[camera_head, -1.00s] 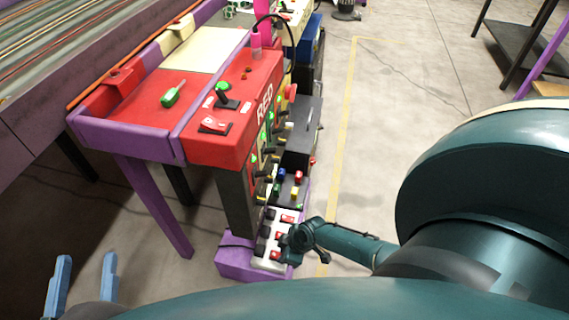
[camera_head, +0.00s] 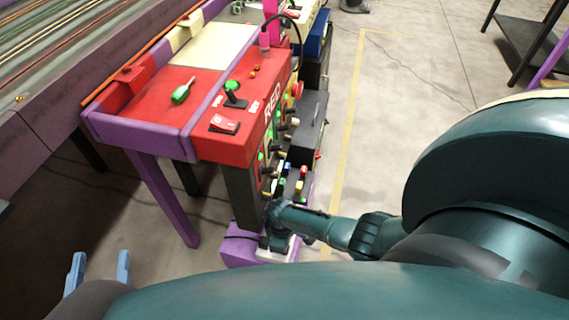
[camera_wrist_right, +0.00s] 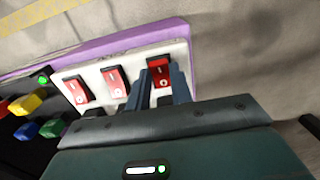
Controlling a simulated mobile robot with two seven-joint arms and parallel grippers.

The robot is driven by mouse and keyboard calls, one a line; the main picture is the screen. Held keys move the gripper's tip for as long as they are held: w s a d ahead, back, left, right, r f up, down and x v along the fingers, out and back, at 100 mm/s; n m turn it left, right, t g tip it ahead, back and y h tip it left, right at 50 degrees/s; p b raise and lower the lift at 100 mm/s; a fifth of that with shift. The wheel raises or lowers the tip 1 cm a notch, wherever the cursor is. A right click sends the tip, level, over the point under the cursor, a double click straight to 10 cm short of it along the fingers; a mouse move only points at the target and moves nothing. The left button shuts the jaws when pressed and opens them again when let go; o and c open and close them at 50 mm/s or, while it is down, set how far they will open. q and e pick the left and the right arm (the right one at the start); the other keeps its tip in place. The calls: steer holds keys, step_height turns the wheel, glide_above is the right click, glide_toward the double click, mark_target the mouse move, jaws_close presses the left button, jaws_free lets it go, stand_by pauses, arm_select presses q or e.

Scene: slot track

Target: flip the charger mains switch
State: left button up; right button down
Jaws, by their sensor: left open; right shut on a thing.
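A white switch strip (camera_wrist_right: 92,72) with red rocker switches lies on a purple base. In the right wrist view a left rocker (camera_wrist_right: 76,90), a middle rocker (camera_wrist_right: 114,83) and a right rocker (camera_wrist_right: 158,66) show in a row. My right gripper (camera_wrist_right: 161,78) is at the right rocker, shut on it with one finger on each side; the fingers hide its lower part. In the head view my right arm covers most of the strip (camera_head: 292,250). My left gripper (camera_head: 99,268) is open and empty at the lower left, away from the strip.
A red control box (camera_head: 238,146) with another red rocker (camera_head: 224,125) and a green-topped lever (camera_head: 232,92) stands above the strip. Coloured buttons (camera_wrist_right: 27,105) sit left of the strip in the wrist view. Open floor (camera_head: 390,130) lies to the right.

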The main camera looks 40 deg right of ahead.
steer(key=c, duration=1.2)
jaws_free()
steer(key=shift+c, duration=0.2)
